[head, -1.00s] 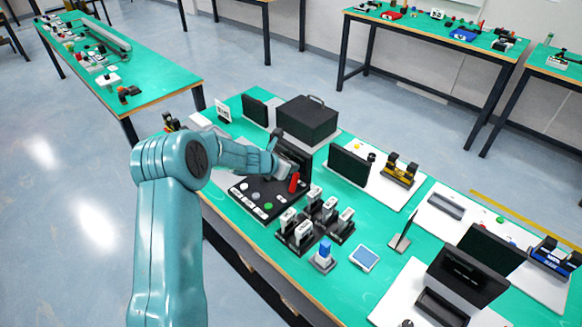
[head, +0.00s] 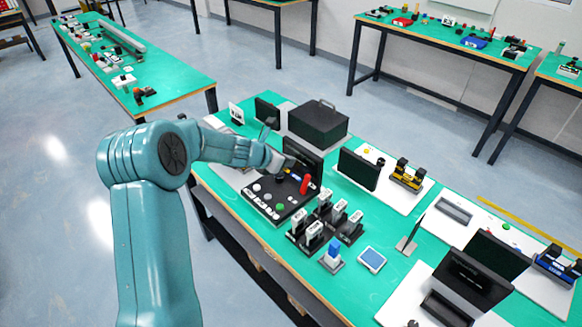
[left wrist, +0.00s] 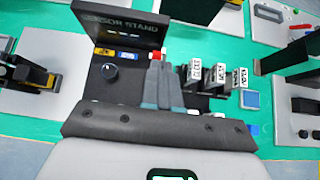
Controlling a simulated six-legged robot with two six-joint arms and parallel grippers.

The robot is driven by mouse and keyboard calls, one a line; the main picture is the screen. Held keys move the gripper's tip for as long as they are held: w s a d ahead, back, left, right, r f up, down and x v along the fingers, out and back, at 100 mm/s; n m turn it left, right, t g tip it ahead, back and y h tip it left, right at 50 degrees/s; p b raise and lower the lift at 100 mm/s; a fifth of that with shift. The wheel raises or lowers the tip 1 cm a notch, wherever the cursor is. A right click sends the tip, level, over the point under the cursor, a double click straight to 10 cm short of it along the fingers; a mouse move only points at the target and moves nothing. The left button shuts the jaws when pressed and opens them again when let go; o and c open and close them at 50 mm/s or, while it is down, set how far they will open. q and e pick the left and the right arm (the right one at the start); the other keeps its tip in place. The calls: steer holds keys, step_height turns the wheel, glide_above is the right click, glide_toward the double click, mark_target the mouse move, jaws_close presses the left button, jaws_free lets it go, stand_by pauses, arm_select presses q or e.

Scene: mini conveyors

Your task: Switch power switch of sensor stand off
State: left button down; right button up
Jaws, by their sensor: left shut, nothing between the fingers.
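The sensor stand is a black console (head: 262,204) with round buttons, a red upright piece (head: 305,184) and a dark upright screen (head: 303,152). Below that screen are a yellow block (left wrist: 104,52), a blue block (left wrist: 127,55) and a dark round knob (left wrist: 109,71). I cannot tell which part is the power switch. My left gripper (head: 284,167) is above the console near the screen. Its fingers (left wrist: 158,72) are shut and empty, hiding part of the panel. My right gripper is not in view.
A black case (head: 318,124) stands behind the stand. Several small labelled units (head: 318,228), a blue-topped block (head: 333,255) and a blue-screened tablet (head: 368,259) lie to the right. Another screen (head: 358,169) stands on a white board.

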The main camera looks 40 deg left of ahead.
arm_select(q)
steer(key=shift+s+r, duration=0.25)
steer(key=shift+r, duration=0.35)
steer(key=shift+s+r, duration=0.25)
steer(key=shift+r, duration=0.35)
steer(key=shift+s, duration=0.1)
